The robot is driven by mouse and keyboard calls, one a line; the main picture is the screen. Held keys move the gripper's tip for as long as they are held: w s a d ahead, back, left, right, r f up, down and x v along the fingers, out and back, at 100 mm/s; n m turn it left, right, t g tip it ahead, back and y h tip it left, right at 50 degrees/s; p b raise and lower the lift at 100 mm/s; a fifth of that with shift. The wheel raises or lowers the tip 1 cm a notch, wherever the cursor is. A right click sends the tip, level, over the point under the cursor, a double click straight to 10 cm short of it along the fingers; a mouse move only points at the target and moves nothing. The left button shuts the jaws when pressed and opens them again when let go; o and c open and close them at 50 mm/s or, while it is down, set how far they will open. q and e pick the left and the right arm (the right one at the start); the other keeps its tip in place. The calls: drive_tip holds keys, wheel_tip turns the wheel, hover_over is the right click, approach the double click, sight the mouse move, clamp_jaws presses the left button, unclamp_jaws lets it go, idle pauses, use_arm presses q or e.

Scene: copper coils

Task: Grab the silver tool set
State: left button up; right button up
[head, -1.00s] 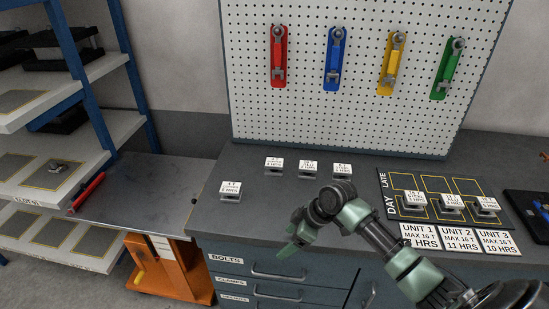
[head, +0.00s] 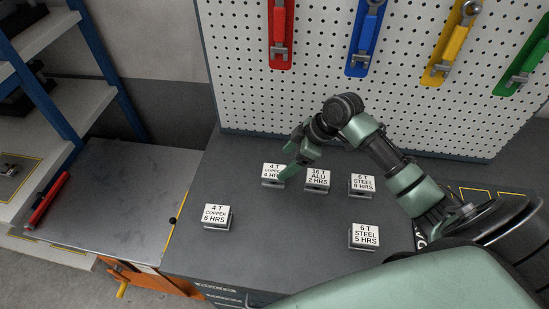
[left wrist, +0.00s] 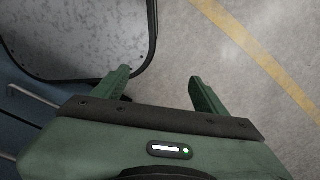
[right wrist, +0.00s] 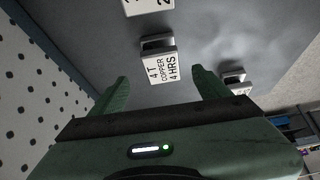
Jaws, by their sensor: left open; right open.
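Silver wrench-like tools hang on a red holder (head: 281,30), a blue holder (head: 367,38), a yellow holder (head: 450,45) and a green holder (head: 526,68) on the pegboard. Nothing in view is labelled as a silver tool set. My right gripper (head: 287,171) is open over the bench, at the small metal block with the card "4 T COPPER 4 HRS" (head: 270,174). In the right wrist view this block (right wrist: 159,66) shows beyond and between the open fingers (right wrist: 160,82); contact cannot be told. My left gripper (left wrist: 160,82) is open and empty above the floor.
More carded blocks stand on the bench: "16 T ALU" (head: 317,180), "6 T STEEL 6 HRS" (head: 362,185), "6 T STEEL 5 HRS" (head: 365,237) and "4 T COPPER 6 HRS" (head: 216,217). A grey-topped cart (head: 110,205) and shelves (head: 75,115) stand left. My right arm hides the bench's right part.

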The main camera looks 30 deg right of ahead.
sight(275, 171)
drive_tip(key=shift+a+p+x, duration=0.2)
drive_tip(key=shift+p+x, duration=0.2)
drive_tip(key=shift+x, duration=0.85)
drive_tip(key=p+x, duration=0.1)
drive_tip(key=x, duration=0.3)
drive_tip(key=shift+a+f+p, duration=0.1)
drive_tip(key=shift+f+p, duration=0.05)
drive_tip(key=shift+p, duration=0.15)
drive_tip(key=shift+w+a+f, duration=0.1)
drive_tip(key=shift+w+f, duration=0.05)
drive_tip(key=shift+f, duration=0.1)
clamp_jaws()
use_arm(q)
drive_tip(key=shift+s+a+r, duration=0.15)
drive_tip(key=shift+s+r, duration=0.2)
drive_tip(key=shift+r, duration=0.25)
drive_tip(key=shift+s+a+r, duration=0.1)
drive_tip(key=shift+s+r, duration=0.25)
drive_tip(key=shift+r, duration=0.2)
use_arm(e)
drive_tip(key=shift+r, duration=0.1)
